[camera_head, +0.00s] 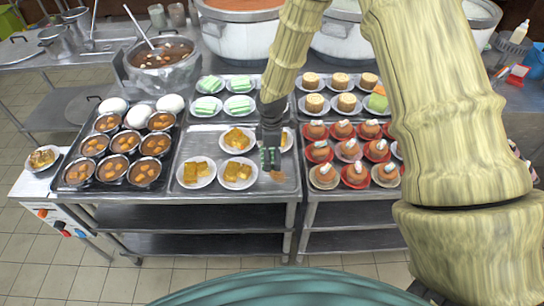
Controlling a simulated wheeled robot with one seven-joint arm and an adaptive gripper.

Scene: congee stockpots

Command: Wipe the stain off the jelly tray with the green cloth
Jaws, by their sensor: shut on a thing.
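The jelly tray (210,143) is a metal tray at the middle of the front counter. It holds several white plates of yellow-orange jelly (237,139). A brown stain (279,177) shows on its bare right front part. My gripper (270,152) points down over the tray's right side, just behind the stain. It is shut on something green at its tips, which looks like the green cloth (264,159). Most of the cloth is hidden or too small to make out. I cannot tell whether it touches the tray.
Jelly plates stand close to the left of my gripper, and one (286,139) is just behind it at right. A tray of dark bowls (123,142) lies left. Red-plated cakes (354,174) stand right. Large pots (238,38) stand behind.

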